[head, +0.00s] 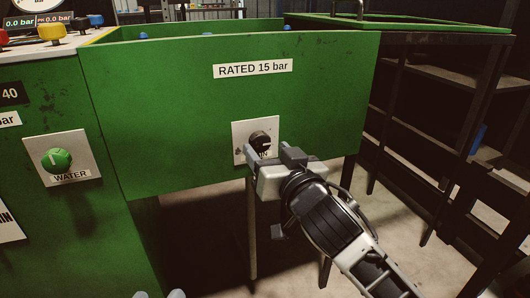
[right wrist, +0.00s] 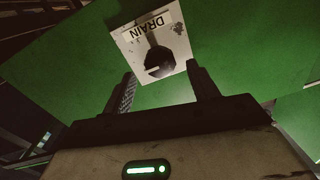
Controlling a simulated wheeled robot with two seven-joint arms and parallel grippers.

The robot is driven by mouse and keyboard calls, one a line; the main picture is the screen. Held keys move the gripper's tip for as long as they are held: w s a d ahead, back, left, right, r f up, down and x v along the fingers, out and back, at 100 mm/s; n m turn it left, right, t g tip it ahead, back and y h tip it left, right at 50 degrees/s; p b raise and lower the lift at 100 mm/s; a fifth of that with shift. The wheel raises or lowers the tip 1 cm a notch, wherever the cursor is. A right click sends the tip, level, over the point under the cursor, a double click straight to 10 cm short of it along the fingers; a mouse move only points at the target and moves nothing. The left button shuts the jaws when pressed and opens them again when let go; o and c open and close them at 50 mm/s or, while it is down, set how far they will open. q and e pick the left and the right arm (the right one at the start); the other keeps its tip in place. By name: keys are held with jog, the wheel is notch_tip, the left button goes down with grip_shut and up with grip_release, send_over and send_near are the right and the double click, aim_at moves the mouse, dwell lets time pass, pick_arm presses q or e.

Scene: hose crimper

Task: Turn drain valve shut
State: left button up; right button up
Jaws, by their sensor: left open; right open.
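The drain valve is a round black knob (head: 260,137) on a white plate on the green tank front. A pale pointer line shows on it. My right gripper (head: 270,155) is open in front of the plate and partly covers the label in the head view. In the right wrist view its two fingers (right wrist: 160,75) stand apart on either side of the knob's lower part, with nothing held. Contact with the knob cannot be told.
A green WATER knob (head: 57,160) sits on a panel at the left. A RATED 15 bar label (head: 252,68) is above the drain plate. Dark shelving (head: 440,95) stands at the right. The floor under the tank is open between its legs.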

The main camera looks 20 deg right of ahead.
aim_at(259, 141)
pick_arm(q)
jog(key=shift+w+r+t, duration=0.15)
jog(key=shift+r+t, duration=0.1)
jog(key=shift+t, duration=0.05)
pick_arm(e)
jog(key=shift+w+a, duration=0.1)
jog(key=shift+w, duration=1.15)
